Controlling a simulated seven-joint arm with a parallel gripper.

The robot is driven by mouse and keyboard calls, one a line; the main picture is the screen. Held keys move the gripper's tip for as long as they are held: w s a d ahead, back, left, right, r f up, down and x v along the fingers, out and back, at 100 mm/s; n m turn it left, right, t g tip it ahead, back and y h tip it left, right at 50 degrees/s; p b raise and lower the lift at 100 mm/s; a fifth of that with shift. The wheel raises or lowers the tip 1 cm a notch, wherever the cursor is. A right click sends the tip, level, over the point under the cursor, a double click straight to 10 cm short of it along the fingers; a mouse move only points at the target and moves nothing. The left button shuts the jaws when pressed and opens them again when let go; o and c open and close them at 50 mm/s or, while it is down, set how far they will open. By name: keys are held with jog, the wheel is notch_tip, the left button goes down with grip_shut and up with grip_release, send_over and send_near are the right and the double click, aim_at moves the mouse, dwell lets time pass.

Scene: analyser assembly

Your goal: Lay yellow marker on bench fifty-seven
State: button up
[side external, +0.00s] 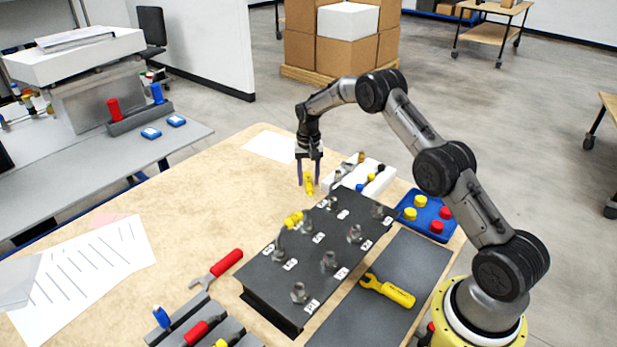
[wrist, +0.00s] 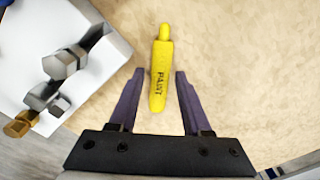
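The yellow marker (wrist: 160,75), printed "PAINT", appears to lie on the tan wooden bench top (wrist: 235,70). It also shows in the side view (side external: 310,185), at the far part of the bench. My gripper (wrist: 159,73) points down over it with its two purple fingers spread. The marker is between the fingers, with a gap on each side. In the side view my gripper (side external: 309,180) is low, close to the bench top. I cannot make out a "fifty-seven" on the bench.
A white tray (side external: 378,186) with bolts stands right of my gripper; its edge shows in the wrist view (wrist: 100,75). A black block (side external: 270,268) with upright bolts, small labels and a yellow item is nearer. A blue tray (side external: 422,222) holds yellow and red caps.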

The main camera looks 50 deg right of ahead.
jog(key=shift+o, duration=0.7)
notch_tip(320, 180, up, 14)
